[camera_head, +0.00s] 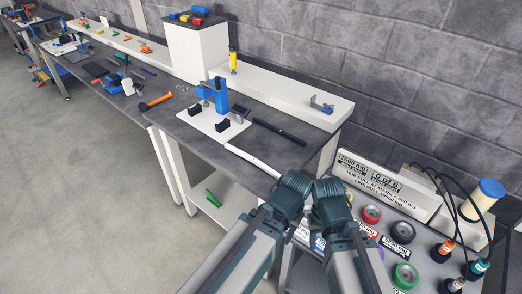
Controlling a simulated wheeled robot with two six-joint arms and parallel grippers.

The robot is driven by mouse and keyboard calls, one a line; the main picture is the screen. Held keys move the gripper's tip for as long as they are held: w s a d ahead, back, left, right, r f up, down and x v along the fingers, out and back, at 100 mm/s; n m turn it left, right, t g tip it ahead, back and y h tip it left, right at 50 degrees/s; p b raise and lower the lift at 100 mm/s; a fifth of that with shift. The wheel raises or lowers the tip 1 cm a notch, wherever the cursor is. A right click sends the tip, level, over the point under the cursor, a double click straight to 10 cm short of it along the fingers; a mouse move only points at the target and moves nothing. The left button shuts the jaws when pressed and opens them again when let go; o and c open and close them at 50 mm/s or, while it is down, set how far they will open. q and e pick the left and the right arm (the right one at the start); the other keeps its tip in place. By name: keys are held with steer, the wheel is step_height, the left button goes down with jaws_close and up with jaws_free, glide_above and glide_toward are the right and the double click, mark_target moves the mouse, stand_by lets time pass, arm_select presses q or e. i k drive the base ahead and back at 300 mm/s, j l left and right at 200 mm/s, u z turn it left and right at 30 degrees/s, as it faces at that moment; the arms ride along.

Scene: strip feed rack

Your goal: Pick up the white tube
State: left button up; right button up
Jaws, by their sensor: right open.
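The white tube (250,159) lies slanted at the front edge of the dark bench, right of the white plate with the blue stand. Its near right end reaches toward my arms, and the exact end is hard to tell. My right gripper (326,187) is open and lies right of the tube, apart from it; its fingers are hard to make out. My left arm comes up beside it, close to the tube's right end, but its gripper fingers do not show.
A black rod (279,131) lies behind the tube. The white plate (205,124) carries a blue stand (221,96) and black blocks. An orange-handled tool (155,102) lies farther left. Coloured rolls and a labelled panel (385,181) stand at the right. Open floor is at left.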

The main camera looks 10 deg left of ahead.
mark_target(247, 157)
steer(key=i+j+z, duration=0.1)
steer(key=j+z, duration=0.55)
steer(key=j, duration=0.3)
steer(key=i+j+z, duration=0.15)
steer(key=j, duration=1.2)
steer(key=k, duration=0.1)
